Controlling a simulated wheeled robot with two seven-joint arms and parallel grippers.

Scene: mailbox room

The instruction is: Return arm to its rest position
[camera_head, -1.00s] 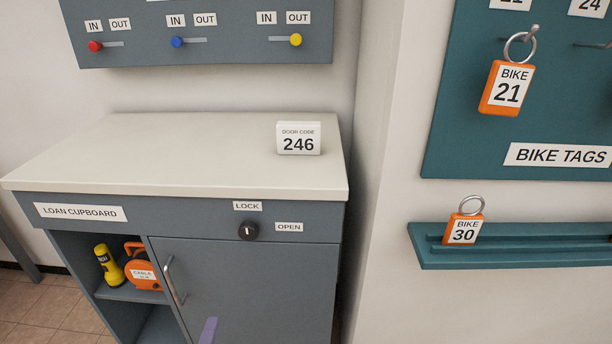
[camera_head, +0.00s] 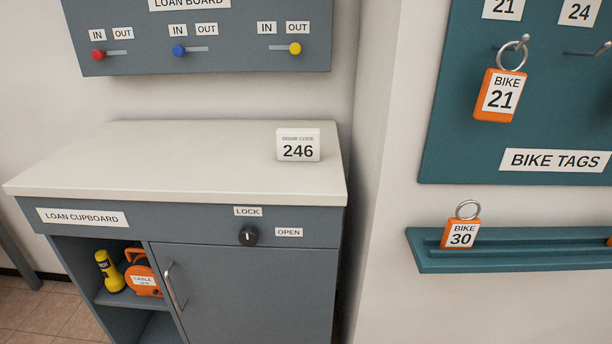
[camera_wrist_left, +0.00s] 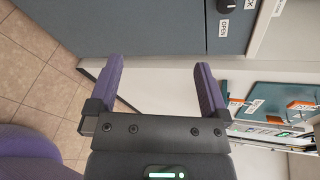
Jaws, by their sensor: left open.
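My left gripper (camera_wrist_left: 160,82) shows in the left wrist view with its two purple fingers spread wide and nothing between them. It is open and empty, in front of the grey loan cupboard and apart from it. In the head view neither gripper shows. The loan cupboard (camera_head: 262,295) stands at the left with its door shut. Its dark lock knob (camera_head: 249,236) sits between the LOCK and OPEN labels, and the knob also shows at the top of the left wrist view (camera_wrist_left: 227,6).
A door code card (camera_head: 298,146) stands on the cupboard top. The open shelf holds a yellow torch (camera_head: 109,271) and an orange cable reel (camera_head: 143,276). The Bike 21 tag (camera_head: 500,96) hangs on the teal board. The Bike 30 tag (camera_head: 461,234) rests on the teal ledge (camera_head: 440,262).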

